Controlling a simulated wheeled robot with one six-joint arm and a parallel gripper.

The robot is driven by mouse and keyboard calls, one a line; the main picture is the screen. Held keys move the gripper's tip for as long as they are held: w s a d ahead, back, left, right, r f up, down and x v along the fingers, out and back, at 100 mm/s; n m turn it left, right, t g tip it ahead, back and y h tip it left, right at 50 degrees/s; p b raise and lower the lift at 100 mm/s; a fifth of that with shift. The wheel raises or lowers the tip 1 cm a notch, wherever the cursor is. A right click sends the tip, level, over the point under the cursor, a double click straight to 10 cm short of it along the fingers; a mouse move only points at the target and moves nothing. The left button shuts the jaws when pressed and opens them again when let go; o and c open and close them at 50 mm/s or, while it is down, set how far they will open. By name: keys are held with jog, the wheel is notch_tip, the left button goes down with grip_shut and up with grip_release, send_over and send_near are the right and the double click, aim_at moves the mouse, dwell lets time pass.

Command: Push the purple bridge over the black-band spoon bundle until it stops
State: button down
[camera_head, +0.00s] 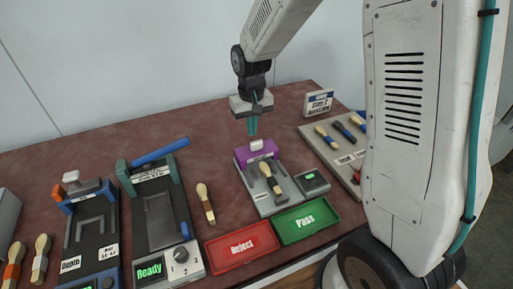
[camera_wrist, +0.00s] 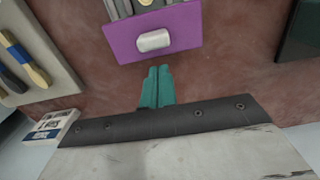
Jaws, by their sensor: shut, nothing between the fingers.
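The purple bridge (camera_head: 255,151) stands across the far end of a grey fixture (camera_head: 262,195), with a white rounded knob on it. In the wrist view the purple bridge (camera_wrist: 160,36) shows the knob (camera_wrist: 153,40) facing my fingers. A spoon bundle with a black band (camera_head: 270,179) lies in the fixture, in front of the bridge. My gripper (camera_head: 252,127) has its teal fingers closed together, empty, pointing down behind the bridge. In the wrist view the fingertips (camera_wrist: 158,70) are just short of the bridge, with a small gap visible.
A red Reject tray (camera_head: 241,246) and a green Pass tray (camera_head: 304,221) lie at the front. Dark presses (camera_head: 160,213) stand to the left. A board with several banded spoon bundles (camera_head: 335,155) and a small sign (camera_head: 318,103) are at right. The tabletop behind the bridge is clear.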

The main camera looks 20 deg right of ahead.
aim_at(258, 151)
jog(key=shift+f, duration=0.1)
jog(key=shift+f, duration=0.95)
jog(key=shift+s, duration=2.95)
jog(key=shift+w, duration=0.15)
jog(key=shift+w, duration=0.45)
jog(key=shift+r, duration=0.15)
notch_tip(258, 151, up, 7)
dwell(0.6)
